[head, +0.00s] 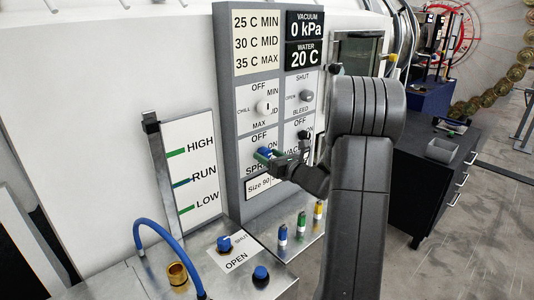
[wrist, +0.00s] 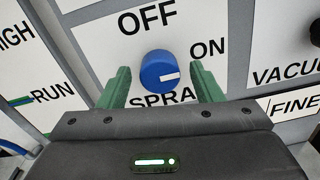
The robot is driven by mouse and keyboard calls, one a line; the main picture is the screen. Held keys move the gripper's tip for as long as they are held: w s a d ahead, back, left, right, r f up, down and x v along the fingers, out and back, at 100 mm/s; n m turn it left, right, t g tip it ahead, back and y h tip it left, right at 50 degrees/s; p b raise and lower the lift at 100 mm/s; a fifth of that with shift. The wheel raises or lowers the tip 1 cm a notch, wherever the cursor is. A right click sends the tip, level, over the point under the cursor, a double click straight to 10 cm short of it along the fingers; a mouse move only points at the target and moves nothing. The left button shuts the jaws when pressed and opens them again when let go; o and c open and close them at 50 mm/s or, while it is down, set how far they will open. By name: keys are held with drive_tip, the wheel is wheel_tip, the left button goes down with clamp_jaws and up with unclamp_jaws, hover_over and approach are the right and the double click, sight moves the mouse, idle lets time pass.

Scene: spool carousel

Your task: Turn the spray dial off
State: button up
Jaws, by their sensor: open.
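The spray dial is a blue round knob (wrist: 160,72) with a white pointer mark. In the wrist view its mark points right, toward ON, and the OFF label stands above it. In the head view the dial (head: 264,153) is partly hidden by my gripper. My gripper (wrist: 162,84) is open, with one green finger on each side of the dial. I see a gap between the dial and each finger, and cannot tell any contact. In the head view my gripper (head: 274,155) is at the panel's lower left.
The chill dial (head: 264,107) and bleed dial (head: 306,96) sit above on the grey panel. Blue valve knobs (head: 224,243) and a blue hose (head: 165,240) stand on the metal ledge below.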

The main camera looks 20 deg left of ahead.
drive_tip(key=shift+w+a, duration=0.25)
drive_tip(key=shift+a, duration=0.25)
drive_tip(key=c, duration=1)
